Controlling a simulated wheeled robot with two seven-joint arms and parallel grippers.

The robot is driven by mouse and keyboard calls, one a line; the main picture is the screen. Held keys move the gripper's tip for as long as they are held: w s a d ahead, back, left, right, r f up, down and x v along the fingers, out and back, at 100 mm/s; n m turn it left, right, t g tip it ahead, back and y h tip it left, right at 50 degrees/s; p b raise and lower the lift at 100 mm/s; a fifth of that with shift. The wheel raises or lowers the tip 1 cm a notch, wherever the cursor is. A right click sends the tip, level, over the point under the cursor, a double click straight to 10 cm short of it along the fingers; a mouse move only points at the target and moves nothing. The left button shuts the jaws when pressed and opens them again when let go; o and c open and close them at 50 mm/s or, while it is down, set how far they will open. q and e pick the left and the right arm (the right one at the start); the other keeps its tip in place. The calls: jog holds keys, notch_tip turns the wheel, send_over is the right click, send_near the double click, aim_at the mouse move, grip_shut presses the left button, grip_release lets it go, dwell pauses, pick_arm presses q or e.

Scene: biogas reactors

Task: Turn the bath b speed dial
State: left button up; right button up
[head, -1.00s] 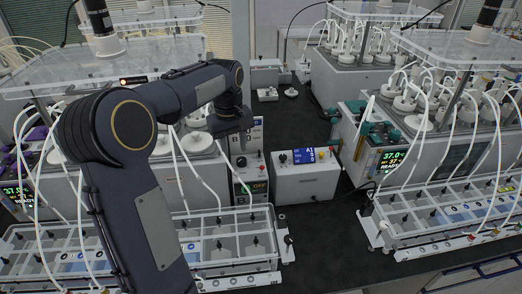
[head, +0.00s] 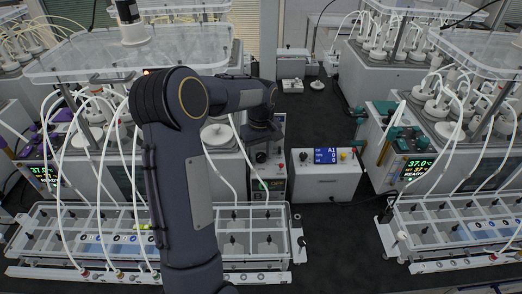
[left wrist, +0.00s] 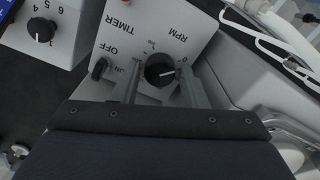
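The bath b speed dial is a black round knob (left wrist: 160,70) with a white pointer line, beside the letters RPM on a pale panel (left wrist: 125,40) in the left wrist view. My left gripper (left wrist: 160,68) is open, with one grey finger on each side of the dial. A small gap shows at the left finger; I cannot tell whether the right finger touches. In the head view the left gripper (head: 264,138) is at the front of the control box (head: 272,188) and hides part of its upper face. The right gripper is not in view.
A black switch (left wrist: 99,68) sits left of the dial, near TIMER and OFF markings. A white box with a blue display (head: 325,172) stands just right of the control box. Clear racks (head: 250,222) with tubing lie in front.

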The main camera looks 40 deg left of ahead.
pick_arm(q)
jog(key=shift+c, duration=0.5)
jog(key=c, duration=0.6)
jog(key=shift+m, duration=0.4)
jog(key=m, duration=0.4)
jog(key=shift+m+b, duration=0.3)
jog(key=shift+b, duration=0.1)
jog(key=m, duration=0.5)
jog(key=o, duration=0.7)
